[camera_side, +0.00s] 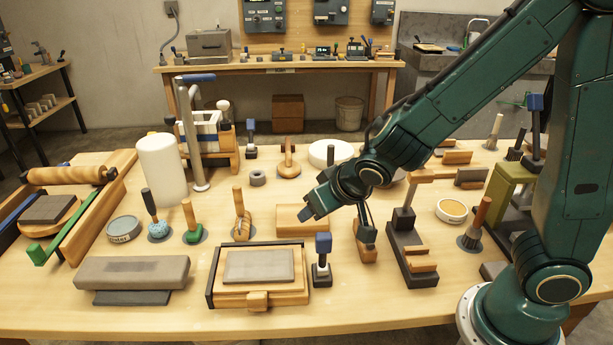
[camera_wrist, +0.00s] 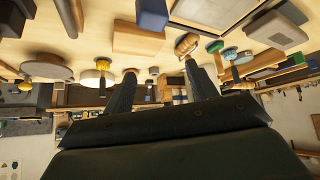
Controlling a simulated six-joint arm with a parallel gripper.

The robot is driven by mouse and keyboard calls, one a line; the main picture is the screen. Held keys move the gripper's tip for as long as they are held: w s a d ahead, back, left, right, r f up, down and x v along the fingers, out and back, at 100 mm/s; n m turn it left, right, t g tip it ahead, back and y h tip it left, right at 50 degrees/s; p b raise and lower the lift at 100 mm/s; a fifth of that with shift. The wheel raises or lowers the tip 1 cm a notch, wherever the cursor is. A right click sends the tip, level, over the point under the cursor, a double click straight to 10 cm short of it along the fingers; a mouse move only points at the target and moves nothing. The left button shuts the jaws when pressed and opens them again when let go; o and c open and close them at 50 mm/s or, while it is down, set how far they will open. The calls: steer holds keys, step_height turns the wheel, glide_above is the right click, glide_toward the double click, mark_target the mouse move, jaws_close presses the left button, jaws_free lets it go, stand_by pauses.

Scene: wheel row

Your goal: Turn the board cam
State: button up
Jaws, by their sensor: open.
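My gripper (camera_side: 337,222) is open and empty above the middle of the table, its two fingers spread apart. In the wrist view its fingers (camera_wrist: 160,70) are also apart with nothing between them. A wooden board (camera_side: 232,299) with a grey slab (camera_side: 258,266) on it lies at the front middle of the table, left of and below my gripper. A small wooden tab (camera_side: 257,301) shows at its front edge. A blue-topped dark post (camera_side: 322,258) stands upright at the board's right side. I cannot tell for sure which part is the board cam.
A wooden block (camera_side: 300,222) lies behind my gripper's near finger. A dark stand with wooden pieces (camera_side: 405,245) is to the right. Several upright-handled tools, including a green-based one (camera_side: 192,234), stand left. A grey block (camera_side: 132,271) lies front left. Bare table shows along the front edge.

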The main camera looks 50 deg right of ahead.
step_height(320, 180, up, 10)
steer(key=shift+f, duration=0.15)
stand_by(0.4)
steer(key=c, duration=0.6)
steer(key=shift+w+d+f+m+g, duration=0.1)
steer(key=shift+f+m+g, duration=0.2)
steer(key=shift+f+m, duration=0.1)
steer(key=c, duration=0.6)
steer(key=f+m, duration=0.1)
steer(key=f+m+g+h, duration=0.1)
steer(key=m, duration=0.1)
steer(key=d+f+m+g, duration=0.1)
steer(key=m, duration=0.1)
steer(key=shift+w+f, duration=0.15)
steer(key=shift+f, duration=0.1)
jaws_close()
steer(key=f+m+g, duration=0.1)
steer(key=f+m+g+h, duration=0.1)
steer(key=m, duration=0.1)
steer(key=shift+d, duration=0.3)
